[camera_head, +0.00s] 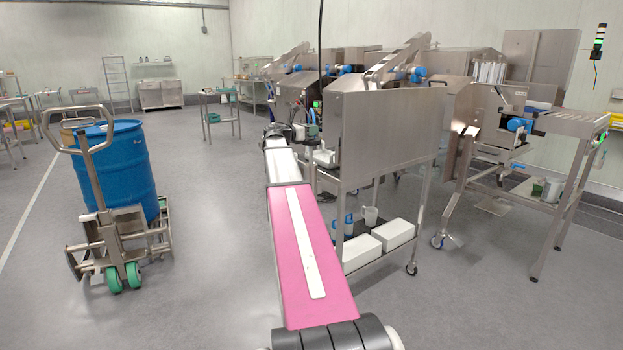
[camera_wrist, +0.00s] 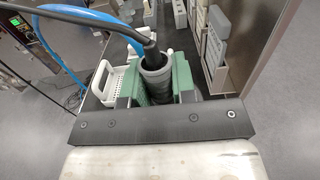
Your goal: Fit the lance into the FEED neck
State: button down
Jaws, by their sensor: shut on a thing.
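My gripper (camera_wrist: 157,88) is shut in the wrist view, its green jaws on either side of a grey ribbed cylinder, which looks like the lance (camera_wrist: 154,72). A black hose runs into the top of the cylinder. The lower end of the lance is hidden behind the jaws and the dark bar. In the head view my gripper (camera_head: 300,131) is small at the far end of my arm, beside the steel machine; its grasp is too small to make out there. I cannot pick out a FEED neck or label in either view.
A steel-panelled cart (camera_head: 385,128) with white boxes (camera_head: 362,252) below stands right of my arm. A blue drum (camera_head: 118,170) on a wheeled lifter (camera_head: 95,165) stands left, with clear floor between. A blue hose (camera_wrist: 85,20) and white basket (camera_wrist: 106,84) lie close to my gripper.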

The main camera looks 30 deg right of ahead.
notch_tip(320, 180, up, 16)
dwell(1.4)
jog(key=shift+r, duration=0.15)
notch_tip(320, 180, up, 7)
jog(key=shift+r, duration=0.15)
dwell(0.7)
dwell(0.9)
